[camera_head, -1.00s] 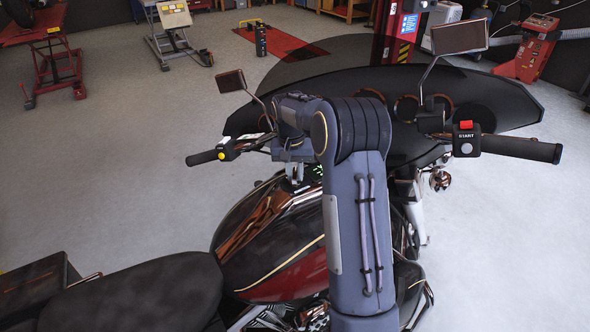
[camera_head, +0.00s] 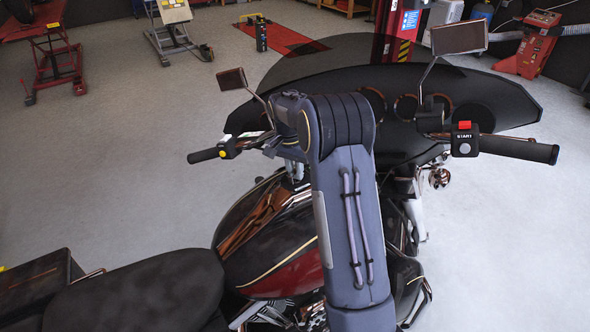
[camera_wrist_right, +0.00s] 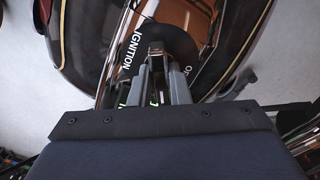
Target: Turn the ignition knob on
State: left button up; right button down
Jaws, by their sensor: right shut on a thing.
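The ignition knob (camera_wrist_right: 156,47) sits on a dark round plate on the motorcycle tank in the right wrist view. The plate carries the white word IGNITION and a partly hidden label beginning with O. My right gripper (camera_wrist_right: 156,66) is shut on the knob, with one finger on each side of it. In the head view my right gripper (camera_head: 292,172) is small and partly hidden by my own arm, low over the tank (camera_head: 265,235). The knob is hidden in that view. My left gripper does not show.
The motorcycle's left grip (camera_head: 203,156), windshield (camera_head: 300,80) and right grip (camera_head: 520,149) with a red switch surround my arm. The black seat (camera_head: 150,292) is at lower left. Lifts stand behind on the grey floor, which is clear around the motorcycle.

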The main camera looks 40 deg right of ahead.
jog(key=shift+d+r, duration=0.1)
jog(key=c, duration=1.4)
grip_release()
jog(key=shift+o, duration=0.2)
jog(key=r, duration=0.7)
jog(key=shift+w+a+r+b, duration=0.2)
jog(key=shift+w+a+b, duration=0.1)
jog(key=shift+a, duration=0.1)
jog(key=shift+r, duration=0.15)
